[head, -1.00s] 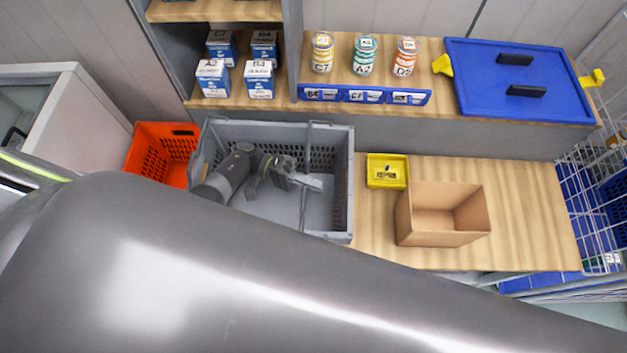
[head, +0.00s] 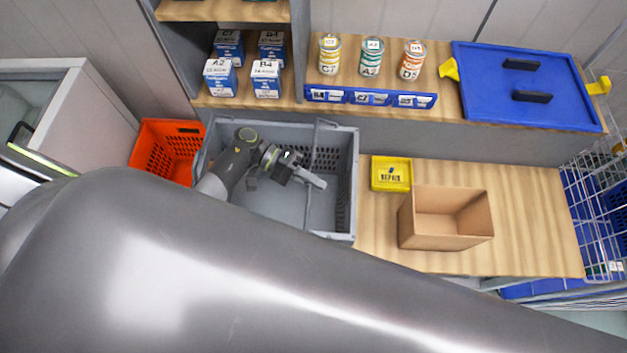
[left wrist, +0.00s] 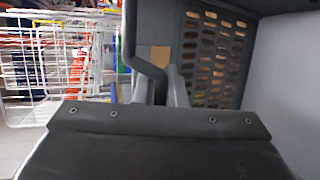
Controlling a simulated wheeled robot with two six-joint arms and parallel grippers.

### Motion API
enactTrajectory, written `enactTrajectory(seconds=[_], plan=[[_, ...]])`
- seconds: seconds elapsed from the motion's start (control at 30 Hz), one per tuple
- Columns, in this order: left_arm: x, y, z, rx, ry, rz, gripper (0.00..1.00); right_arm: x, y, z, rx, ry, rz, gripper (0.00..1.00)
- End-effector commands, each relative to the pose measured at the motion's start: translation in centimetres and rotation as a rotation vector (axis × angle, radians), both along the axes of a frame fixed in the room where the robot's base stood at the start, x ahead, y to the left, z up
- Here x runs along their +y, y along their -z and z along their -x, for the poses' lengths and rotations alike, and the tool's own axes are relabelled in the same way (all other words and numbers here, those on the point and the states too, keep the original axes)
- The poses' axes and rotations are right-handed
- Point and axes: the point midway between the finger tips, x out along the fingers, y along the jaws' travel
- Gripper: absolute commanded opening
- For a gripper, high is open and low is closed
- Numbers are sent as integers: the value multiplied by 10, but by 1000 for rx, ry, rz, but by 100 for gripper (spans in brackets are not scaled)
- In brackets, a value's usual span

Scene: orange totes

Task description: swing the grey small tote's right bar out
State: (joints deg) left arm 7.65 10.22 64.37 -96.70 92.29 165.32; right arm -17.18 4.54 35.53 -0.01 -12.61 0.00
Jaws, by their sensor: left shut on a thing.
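The grey small tote (head: 357,165) stands open at the left end of the wooden bench in the head view. Its right bar (head: 314,147) crosses the opening from the far rim toward the near rim, inward of the tote's right wall. My left gripper (head: 316,181) is over the tote and shut on this bar. In the left wrist view the bent grey bar (left wrist: 131,35) runs down between the fingers (left wrist: 161,88), with the slotted tote wall behind it. My arm hides the tote's near left part. My right gripper is not in view.
An orange tote (head: 166,150) stands left of the grey one. A yellow bin (head: 391,187) and an open cardboard box (head: 447,243) stand to its right. The bench's right end is bare.

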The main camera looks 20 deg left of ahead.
Motion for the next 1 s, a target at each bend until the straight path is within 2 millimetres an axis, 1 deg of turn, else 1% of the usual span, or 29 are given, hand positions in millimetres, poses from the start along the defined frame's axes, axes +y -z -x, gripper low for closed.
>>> enactTrajectory(seconds=[0.2,0.23,0.37,0.4,0.8,0.87,0.97,1.0], plan=[[0,0,0,0,1,1,0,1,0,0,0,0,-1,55],[0,0,0,0,1,1,13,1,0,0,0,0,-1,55],[0,0,0,0,1,2,30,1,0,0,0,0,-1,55],[0,0,0,0,1,2,32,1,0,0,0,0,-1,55],[2,0,0,-1,0,1,32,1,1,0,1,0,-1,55],[7,-1,-1,0,0,0,32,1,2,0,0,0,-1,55],[20,-3,-2,0,-1,-3,32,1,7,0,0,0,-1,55],[28,-4,-3,-2,-1,-4,32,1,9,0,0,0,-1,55]])
